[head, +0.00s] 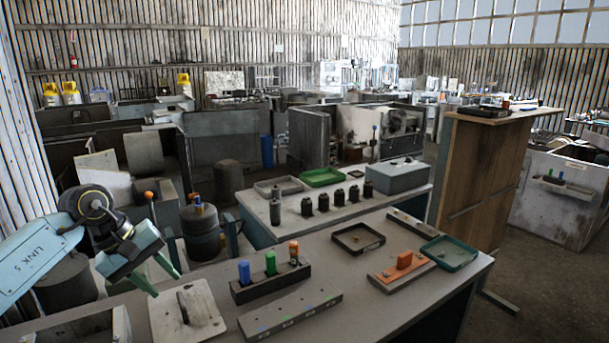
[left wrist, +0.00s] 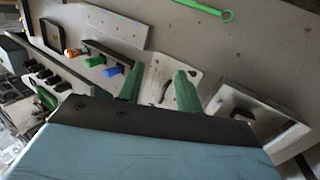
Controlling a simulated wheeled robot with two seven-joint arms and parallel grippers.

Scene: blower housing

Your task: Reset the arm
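My left arm comes in from the left in the head view. My left gripper (head: 160,275) is above the left end of the near table, left of the white plate. Its two green fingers are apart with nothing between them. The fingers also show in the left wrist view (left wrist: 160,92), over the white plate with a dark handle (left wrist: 160,85). My right gripper is not in either view.
The near table (head: 375,305) bears a holder (head: 271,284) with blue, green and orange pieces, a long grey bar (head: 290,315), an orange block (head: 404,260) and a green tray (head: 449,253). A second table behind holds several dark cylinders (head: 323,202) and a grey box (head: 398,177).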

